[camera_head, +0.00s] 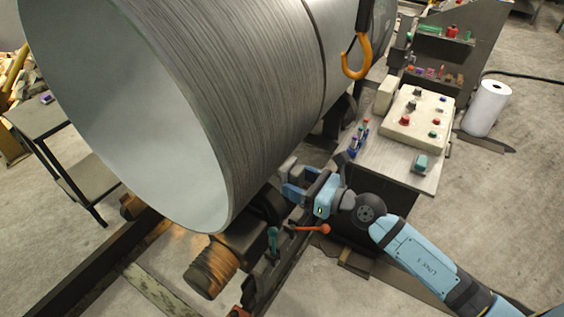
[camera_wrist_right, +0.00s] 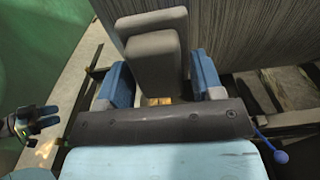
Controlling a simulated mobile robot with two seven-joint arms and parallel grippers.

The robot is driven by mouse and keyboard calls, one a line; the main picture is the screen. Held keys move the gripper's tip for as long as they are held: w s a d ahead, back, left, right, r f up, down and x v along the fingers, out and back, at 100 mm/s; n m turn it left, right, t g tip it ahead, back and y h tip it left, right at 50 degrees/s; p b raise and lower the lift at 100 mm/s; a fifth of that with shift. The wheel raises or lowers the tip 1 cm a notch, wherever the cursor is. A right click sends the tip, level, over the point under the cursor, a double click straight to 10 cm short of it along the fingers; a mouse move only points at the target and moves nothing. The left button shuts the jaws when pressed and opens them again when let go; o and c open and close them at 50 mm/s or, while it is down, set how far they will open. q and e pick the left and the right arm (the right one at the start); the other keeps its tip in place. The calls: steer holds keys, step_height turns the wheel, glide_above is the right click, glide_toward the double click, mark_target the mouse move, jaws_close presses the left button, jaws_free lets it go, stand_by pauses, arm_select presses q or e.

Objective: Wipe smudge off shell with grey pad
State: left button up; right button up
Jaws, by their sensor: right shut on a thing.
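The shell (camera_head: 235,75) is a large grey metal cylinder with brushed streaks, its pale open end facing the lower left. It also fills the upper right of the right wrist view (camera_wrist_right: 250,35). I make out no smudge on it. My right gripper (camera_head: 287,180) is beside the shell's lower right side. In the right wrist view, its blue fingers (camera_wrist_right: 160,85) are shut on the grey pad (camera_wrist_right: 153,66), close to the shell; contact cannot be told. In that view, my left gripper (camera_wrist_right: 42,120) is small at the left edge, its jaw state unclear.
An orange hook (camera_head: 356,58) hangs beside the shell. Right of it stand a bench with a control box (camera_head: 413,115) and a white roll (camera_head: 487,108). A lever with a red knob (camera_head: 324,229) is below my right gripper. A dark side table (camera_head: 40,118) stands left.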

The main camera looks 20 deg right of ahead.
mark_target(254, 163)
steer(key=shift+w+a+r, duration=0.1)
steer(key=shift+w+a, duration=0.1)
steer(key=shift+w, duration=0.1)
steer(key=p+x, duration=0.1)
steer(key=x, duration=0.3)
steer(key=shift+p, duration=0.35)
steer(key=shift+x, duration=1.2)
steer(key=shift+p+x, duration=0.4)
steer(key=shift+x, duration=0.6)
